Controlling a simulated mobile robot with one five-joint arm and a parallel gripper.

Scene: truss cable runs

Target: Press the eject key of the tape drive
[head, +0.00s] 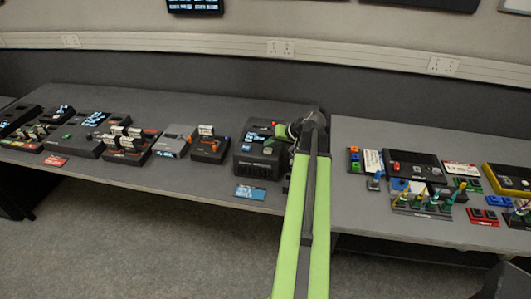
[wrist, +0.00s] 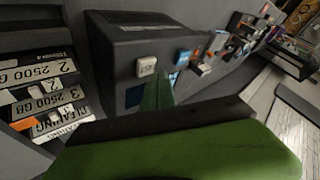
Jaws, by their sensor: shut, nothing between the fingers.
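The tape drive (head: 257,160) is a dark box with a lit blue display, near the right end of the left table. In the wrist view a dark box (wrist: 115,45), apparently this drive, shows a small pale key (wrist: 147,66) on its face, with a blue patch below. I cannot read the key's mark. My gripper (head: 281,131) is at the drive's upper right side in the head view. In the wrist view its green fingers (wrist: 156,92) are shut and empty, just below and right of the pale key. I cannot tell whether they touch the box.
In the wrist view, labelled tape cartridges (wrist: 40,85) stand in a rack at left. A blue card (head: 250,192) lies before the drive. More devices (head: 210,148) stand to its left. A gap separates this table from the right one, which holds a dark box (head: 412,165).

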